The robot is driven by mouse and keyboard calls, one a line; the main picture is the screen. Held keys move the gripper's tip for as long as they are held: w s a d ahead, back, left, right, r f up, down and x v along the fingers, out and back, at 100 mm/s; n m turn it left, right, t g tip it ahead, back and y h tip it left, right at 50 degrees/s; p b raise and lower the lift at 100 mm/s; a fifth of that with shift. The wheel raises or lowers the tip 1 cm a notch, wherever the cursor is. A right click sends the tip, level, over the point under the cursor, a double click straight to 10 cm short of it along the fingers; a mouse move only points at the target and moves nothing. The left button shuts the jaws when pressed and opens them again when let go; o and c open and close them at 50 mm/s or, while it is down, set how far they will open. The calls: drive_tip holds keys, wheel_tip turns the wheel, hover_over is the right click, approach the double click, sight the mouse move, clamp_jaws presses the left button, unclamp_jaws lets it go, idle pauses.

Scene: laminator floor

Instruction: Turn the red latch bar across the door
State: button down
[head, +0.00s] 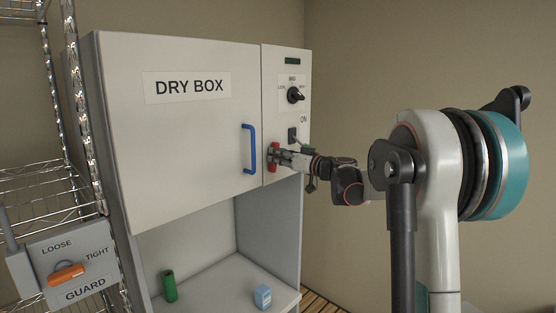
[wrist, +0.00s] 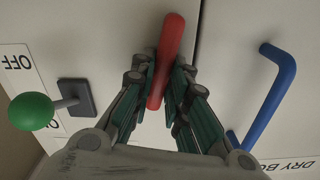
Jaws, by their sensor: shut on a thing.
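The red latch bar (head: 274,157) sits on the narrow right panel of the dry box, close to the seam with the door (head: 185,125). It stands roughly upright and does not lie across the door. My gripper (head: 279,158) reaches it from the right. In the wrist view the red bar (wrist: 170,55) runs between the fingers of my gripper (wrist: 167,82), which are shut on it. The fingers hide part of the bar and its pivot. The door looks closed, with a blue handle (head: 248,149) left of the bar.
A green-knobbed switch (wrist: 35,110) sticks out close beside my gripper. A black dial (head: 295,95) is above. Below the door, a green cylinder (head: 169,286) and a blue carton (head: 262,296) stand in the open bay. A wire rack and guard lever (head: 66,273) are at left.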

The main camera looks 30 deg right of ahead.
drive_tip(key=m+b, duration=0.1)
drive_tip(key=m, duration=0.2)
drive_tip(key=shift+d+f+m+b, duration=0.15)
drive_tip(key=shift+d+m+b, duration=0.05)
drive_tip(key=shift+m+b, duration=0.15)
drive_tip(key=shift+w+d+f+m+b, duration=0.1)
drive_tip(key=shift+m+b, duration=0.5)
drive_tip(key=shift+m, duration=1.35)
drive_tip(key=shift+d+f+m+b, duration=0.15)
drive_tip(key=shift+m+b, duration=0.45)
drive_tip(key=shift+m, duration=1.35)
drive_tip(key=shift+w+f+m+b, duration=0.1)
drive_tip(key=shift+m+b, duration=0.5)
drive_tip(key=shift+m, duration=1.35)
drive_tip(key=c, duration=1.6)
unclamp_jaws()
drive_tip(key=shift+o, duration=0.2)
